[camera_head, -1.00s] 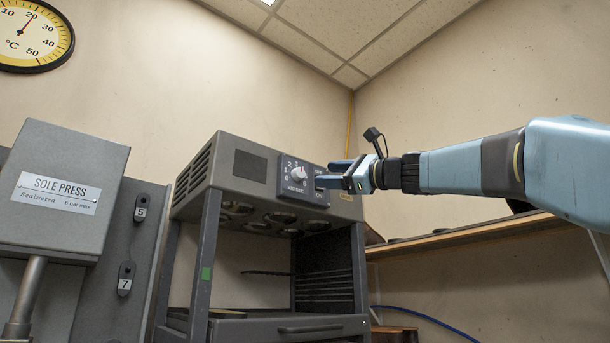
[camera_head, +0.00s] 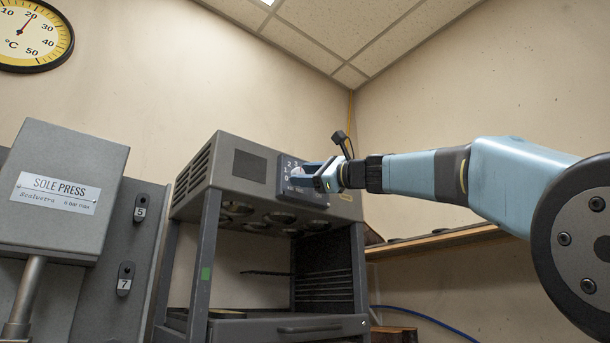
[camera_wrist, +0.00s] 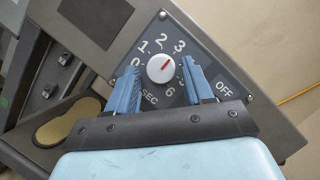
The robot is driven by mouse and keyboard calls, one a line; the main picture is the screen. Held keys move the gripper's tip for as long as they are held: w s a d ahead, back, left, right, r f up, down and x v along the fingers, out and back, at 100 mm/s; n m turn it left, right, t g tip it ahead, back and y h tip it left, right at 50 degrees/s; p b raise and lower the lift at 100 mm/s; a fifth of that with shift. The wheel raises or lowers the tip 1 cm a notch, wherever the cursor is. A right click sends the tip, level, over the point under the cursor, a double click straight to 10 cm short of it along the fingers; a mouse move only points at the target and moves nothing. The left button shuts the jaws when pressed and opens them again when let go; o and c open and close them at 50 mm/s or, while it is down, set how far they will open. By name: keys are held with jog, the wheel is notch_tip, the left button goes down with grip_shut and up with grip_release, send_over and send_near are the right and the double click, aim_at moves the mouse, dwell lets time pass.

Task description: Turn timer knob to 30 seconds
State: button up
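The timer knob (camera_wrist: 160,68) is round and white with a red pointer line. In the wrist view the line points up and right, roughly towards the 3 on the dark dial panel (camera_wrist: 208,58). The panel also shows 0, 1, 2, 6, SEC and OFF; part of the scale is hidden by a finger. My gripper (camera_wrist: 160,70) is open, with one blue finger on each side of the knob and a visible gap on both sides. In the head view my gripper (camera_head: 299,174) is at the panel (camera_head: 290,162) and largely covers the knob.
The panel sits on the front of a grey machine (camera_head: 250,187) with an open bay below. A grey sole press (camera_head: 62,225) stands to the left. A wooden shelf (camera_head: 440,240) runs along the right wall beneath my arm.

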jog(key=c, duration=0.8)
jog(key=shift+n+g, duration=0.5)
jog(key=shift+n, duration=0.7)
jog(key=shift+c, duration=0.2)
jog(key=o, duration=1)
jog(key=shift+o, duration=0.2)
jog(key=v, duration=1.3)
jog(key=shift+s+d, duration=0.2)
jog(key=shift+d, duration=0.1)
jog(key=shift+f, duration=0.1)
